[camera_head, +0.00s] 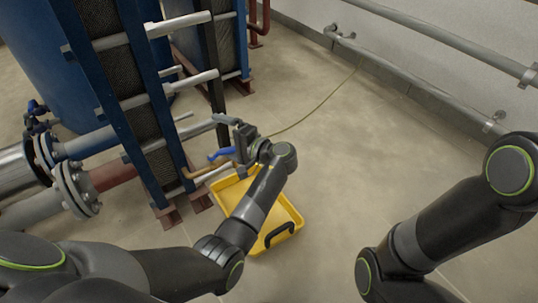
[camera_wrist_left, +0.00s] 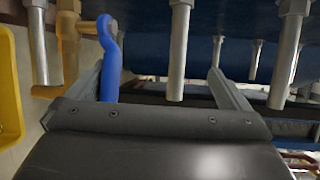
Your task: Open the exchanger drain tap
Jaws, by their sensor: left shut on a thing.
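The drain tap has a blue lever handle (camera_head: 221,154) and a brass body (camera_head: 205,170), low at the near corner of the blue plate exchanger (camera_head: 135,110). In the left wrist view the blue handle (camera_wrist_left: 110,62) stands between the fingers, beside the left-hand one, with the brass fitting (camera_wrist_left: 68,50) to its left. My left gripper (camera_head: 233,142) is at the tap and shut on the handle, though its fingers look well apart. The gripper partly hides the tap in the head view. My right gripper is out of view; only its arm shows at right.
A yellow tray (camera_head: 292,213) sits on the floor below the tap. Grey tie-rod ends (camera_head: 190,83) stick out from the exchanger near my left gripper. Flanged pipes (camera_head: 72,178) are at left. Wall pipes (camera_head: 420,80) run at the back right. The middle floor is clear.

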